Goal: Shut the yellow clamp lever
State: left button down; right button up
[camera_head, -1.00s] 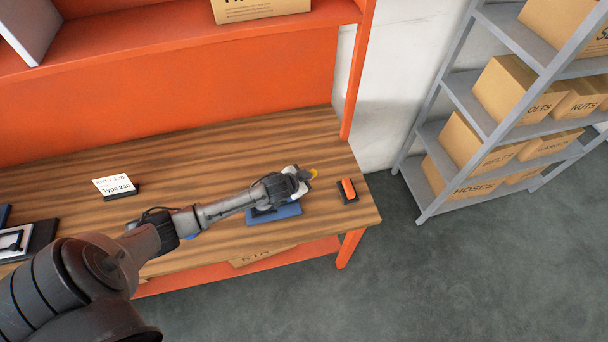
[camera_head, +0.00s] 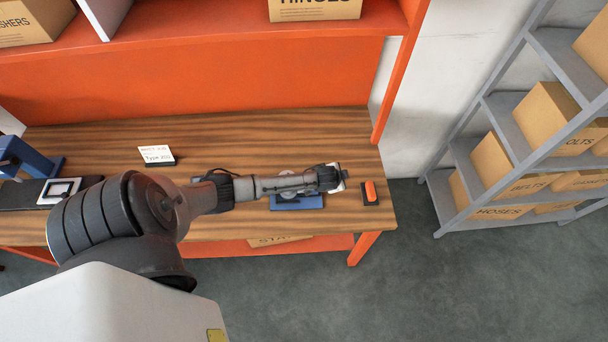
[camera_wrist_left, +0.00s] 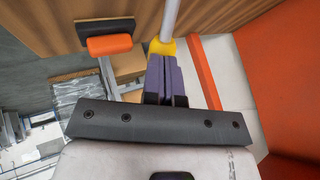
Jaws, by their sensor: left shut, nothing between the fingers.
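The clamp's blue base (camera_head: 298,202) rests near the right end of the wooden bench, partly covered by my left arm in the head view. The yellow clamp lever (camera_wrist_left: 162,48) shows in the left wrist view as a yellow grip on a grey rod; in the head view it is hidden. My left gripper (camera_wrist_left: 163,72) is shut and empty, its purple fingers together. The fingertips line up with the yellow grip, close to it or touching; I cannot tell which. In the head view the gripper (camera_head: 340,178) is above the bench, right of the blue base. My right gripper is not in view.
An orange piece on a black base (camera_head: 370,192) sits close to my left gripper, near the bench's right edge. A small label card (camera_head: 156,154) and a blue fixture (camera_head: 30,158) stand further left. An orange bench upright (camera_head: 397,75) rises behind.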

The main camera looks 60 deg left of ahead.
pick_arm(q)
jog(key=shift+s+f, duration=0.2)
jog(key=shift+f, duration=0.15)
jog(key=p+v, duration=0.4)
jog(key=v, duration=1)
jog(key=shift+r, duration=0.2)
dwell(0.3)
